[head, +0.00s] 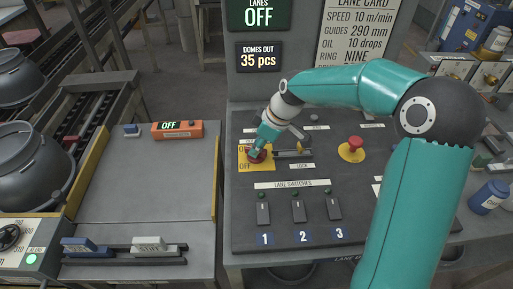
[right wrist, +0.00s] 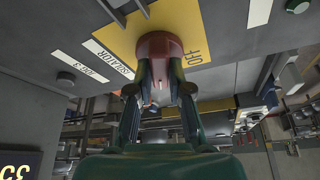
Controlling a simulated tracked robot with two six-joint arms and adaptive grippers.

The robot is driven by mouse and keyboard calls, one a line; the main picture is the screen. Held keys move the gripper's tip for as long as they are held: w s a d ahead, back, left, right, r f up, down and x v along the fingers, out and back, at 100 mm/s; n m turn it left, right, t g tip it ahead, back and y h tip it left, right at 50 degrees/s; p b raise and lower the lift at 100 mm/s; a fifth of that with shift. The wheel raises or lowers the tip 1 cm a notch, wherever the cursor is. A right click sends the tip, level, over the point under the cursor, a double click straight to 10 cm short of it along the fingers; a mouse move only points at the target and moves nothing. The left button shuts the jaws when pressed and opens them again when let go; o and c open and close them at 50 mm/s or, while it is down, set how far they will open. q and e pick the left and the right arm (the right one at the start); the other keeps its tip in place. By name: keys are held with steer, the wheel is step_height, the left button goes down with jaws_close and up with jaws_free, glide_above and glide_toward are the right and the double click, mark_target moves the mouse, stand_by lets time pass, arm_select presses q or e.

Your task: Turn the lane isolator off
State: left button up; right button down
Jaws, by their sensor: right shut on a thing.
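The lane isolator is a red knob (head: 256,156) on a yellow plate (head: 243,158) at the left of the grey control panel. An OFF label shows at the plate's lower left; the label above it is partly hidden. My right gripper (head: 262,148) reaches down over the knob and is shut on it. In the right wrist view the red knob (right wrist: 158,45) sits between the two dark fingers of the gripper (right wrist: 158,84), with OFF beside it. I cannot tell exactly which way the knob points. My left gripper is not in view.
A small latch marked LOCK (head: 300,148) sits right of the isolator. A red mushroom button (head: 355,143) is farther right. Lane switches 1 (head: 263,213), 2 (head: 298,211) and 3 (head: 333,208) stand in front. The sign (head: 258,14) reads LANES OFF.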

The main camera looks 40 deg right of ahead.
steer(key=n+y+b, duration=0.1)
steer(key=n, duration=0.2)
steer(key=shift+w+d+n+g, duration=0.1)
steer(key=shift+n+g, duration=0.2)
steer(key=shift+g, duration=0.1)
steer(key=n+g, duration=0.1)
steer(key=n, duration=0.1)
steer(key=shift+n, duration=0.4)
steer(key=n, duration=0.1)
steer(key=n+g+p, duration=0.1)
steer(key=n, duration=0.1)
steer(key=shift+w+r+n+y, duration=0.15)
steer(key=shift+n+y, duration=0.15)
steer(key=shift+y, duration=0.1)
steer(key=shift+n+g+p, duration=0.6)
steer(key=shift+n+g, duration=0.3)
steer(key=shift+n, duration=0.7)
steer(key=c, duration=1.1)
jaws_free()
steer(key=shift+v, duration=5.9)
